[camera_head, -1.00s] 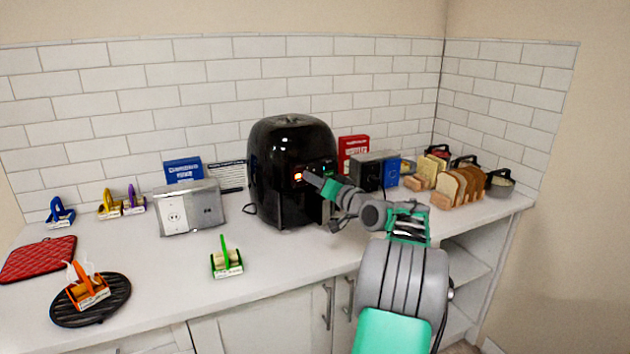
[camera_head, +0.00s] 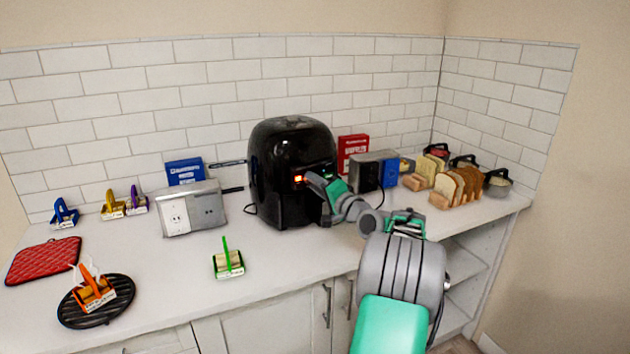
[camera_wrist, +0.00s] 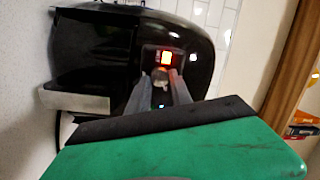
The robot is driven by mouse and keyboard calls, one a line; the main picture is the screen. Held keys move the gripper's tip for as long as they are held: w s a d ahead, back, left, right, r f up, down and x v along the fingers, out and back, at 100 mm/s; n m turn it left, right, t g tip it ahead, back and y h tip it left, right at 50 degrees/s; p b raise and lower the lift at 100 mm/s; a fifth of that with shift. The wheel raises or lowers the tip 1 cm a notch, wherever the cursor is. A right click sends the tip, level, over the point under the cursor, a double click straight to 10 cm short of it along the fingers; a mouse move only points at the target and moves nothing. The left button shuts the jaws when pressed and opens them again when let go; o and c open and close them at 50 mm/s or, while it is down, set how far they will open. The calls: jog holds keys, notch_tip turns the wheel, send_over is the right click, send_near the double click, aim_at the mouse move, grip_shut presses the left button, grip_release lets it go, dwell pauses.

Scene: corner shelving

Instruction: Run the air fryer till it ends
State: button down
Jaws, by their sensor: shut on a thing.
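The black air fryer (camera_head: 290,150) stands upright on the counter against the tiled wall. It also fills the upper left of the wrist view (camera_wrist: 100,50). Its small display (camera_head: 298,179) glows orange-red; the digits are too small to read. In the wrist view the lit display (camera_wrist: 165,57) sits just above a round knob (camera_wrist: 160,76). My gripper (camera_wrist: 159,82) has its two grey fingers on either side of this knob and is shut on it. In the head view my gripper (camera_head: 312,179) reaches the fryer's front from the right, and its fingertips are partly hidden.
A grey toaster-like box (camera_head: 374,171) and bread slices (camera_head: 462,187) stand to the right. A silver box (camera_head: 193,208) stands left of the fryer. A green-handled holder (camera_head: 228,262) is in front; the counter around it is clear. A black round plate (camera_head: 68,313) lies front left.

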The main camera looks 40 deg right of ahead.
jog(key=shift+m, duration=0.3)
jog(key=c, duration=1.1)
grip_release()
jog(key=shift+c, duration=0.2)
jog(key=s+b, duration=0.1)
jog(key=s, duration=0.6)
jog(key=shift+s+a+f, duration=0.2)
jog(key=shift+s+a, duration=0.1)
jog(key=shift+s, duration=0.1)
